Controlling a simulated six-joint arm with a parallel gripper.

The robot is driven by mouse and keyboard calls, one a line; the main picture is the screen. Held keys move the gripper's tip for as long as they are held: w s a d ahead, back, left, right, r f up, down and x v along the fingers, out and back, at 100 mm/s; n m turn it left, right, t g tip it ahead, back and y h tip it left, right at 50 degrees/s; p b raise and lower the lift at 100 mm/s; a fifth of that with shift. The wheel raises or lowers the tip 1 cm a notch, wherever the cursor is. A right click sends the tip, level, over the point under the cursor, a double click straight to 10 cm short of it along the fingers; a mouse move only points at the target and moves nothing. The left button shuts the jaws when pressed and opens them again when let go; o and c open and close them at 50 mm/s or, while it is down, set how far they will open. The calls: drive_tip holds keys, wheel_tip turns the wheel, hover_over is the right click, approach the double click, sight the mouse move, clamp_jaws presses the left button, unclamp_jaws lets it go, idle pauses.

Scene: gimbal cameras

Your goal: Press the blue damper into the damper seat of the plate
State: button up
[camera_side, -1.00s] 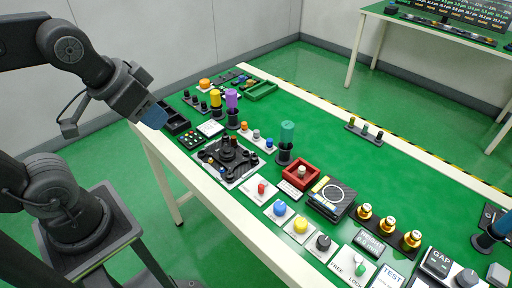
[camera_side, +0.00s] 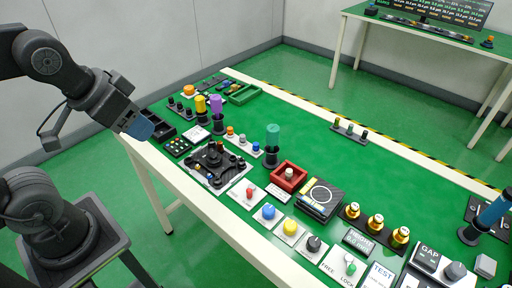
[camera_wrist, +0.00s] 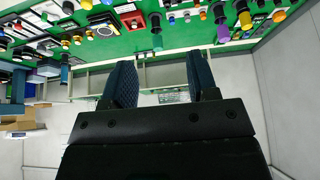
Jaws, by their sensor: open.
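The blue damper (camera_side: 257,147) is a small blue-topped peg standing at the right end of a low white rack, beside a grey and an orange one. The plate (camera_side: 218,165) is a dark fixture with several posts on a pale base, left of the rack; its damper seat is too small to tell. A small blue peg also shows on the plate's left side. My gripper (camera_side: 140,128) hangs off the table's left edge, well apart from both. In the wrist view my gripper (camera_wrist: 161,82) has its blue fingers spread, with nothing between them.
A tall teal-topped post (camera_side: 272,138) stands right of the rack, and yellow and purple posts (camera_side: 217,112) stand behind it. A red box (camera_side: 289,177) and a row of buttons (camera_side: 268,212) lie toward the right.

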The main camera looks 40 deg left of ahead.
drive_tip(key=shift+r, duration=0.1)
drive_tip(key=n+g+h, duration=0.1)
drive_tip(key=n+g, duration=0.5)
drive_tip(key=n, duration=0.7)
hover_over(256, 143)
drive_tip(key=a, duration=0.1)
wheel_tip(256, 143, down, 16)
drive_tip(key=f, duration=0.9)
drive_tip(key=d+f, duration=0.1)
drive_tip(key=f, duration=0.3)
drive_tip(key=shift+s+f, duration=0.1)
drive_tip(key=shift+f, duration=0.2)
clamp_jaws()
